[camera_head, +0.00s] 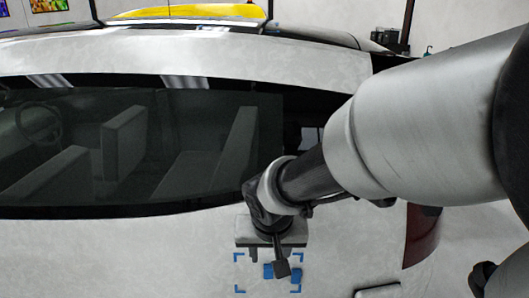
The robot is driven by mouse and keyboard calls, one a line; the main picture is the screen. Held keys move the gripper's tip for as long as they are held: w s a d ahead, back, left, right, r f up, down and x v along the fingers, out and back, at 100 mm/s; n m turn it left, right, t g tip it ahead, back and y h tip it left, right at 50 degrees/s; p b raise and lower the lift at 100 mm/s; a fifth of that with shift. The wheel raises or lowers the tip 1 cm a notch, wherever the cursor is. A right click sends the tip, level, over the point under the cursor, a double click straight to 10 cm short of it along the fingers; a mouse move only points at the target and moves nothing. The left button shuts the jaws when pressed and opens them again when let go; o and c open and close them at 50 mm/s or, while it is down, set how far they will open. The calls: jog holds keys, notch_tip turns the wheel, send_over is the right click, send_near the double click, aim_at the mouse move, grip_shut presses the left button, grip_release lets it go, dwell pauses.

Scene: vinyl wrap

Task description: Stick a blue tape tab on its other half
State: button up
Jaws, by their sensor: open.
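My gripper (270,256) is open in front of the white car's side panel, below the dark window. A small blue tape piece (268,271) shows on the panel just below it. Another blue piece (294,273) shows to its right, partly behind a dark part hanging in front. I cannot tell whether the gripper touches either piece. Blue corner marks, one at the lower left (239,289), frame this spot on the panel.
The white car (130,250) fills most of the view, with a dark side window (200,150) showing seats inside. A red tail light (422,233) is at the right. A yellow surface (190,12) shows behind the roof. The panel left of the gripper is bare.

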aim_at(268, 270)
jog(key=b+x, duration=0.2)
jog(key=x, duration=0.8)
jog(key=shift+w+f, duration=0.15)
jog(key=shift+f, duration=0.15)
grip_shut()
jog(key=c, duration=0.8)
grip_release()
jog(key=shift+c, duration=0.2)
grip_shut()
jog(key=shift+s+r+b, duration=0.15)
jog(key=shift+s+b, duration=0.25)
jog(key=shift+s, duration=0.3)
jog(key=s+r+b, duration=0.1)
jog(key=s, duration=0.5)
jog(key=shift+s+r+b, duration=0.25)
jog(key=shift+s+b, duration=0.05)
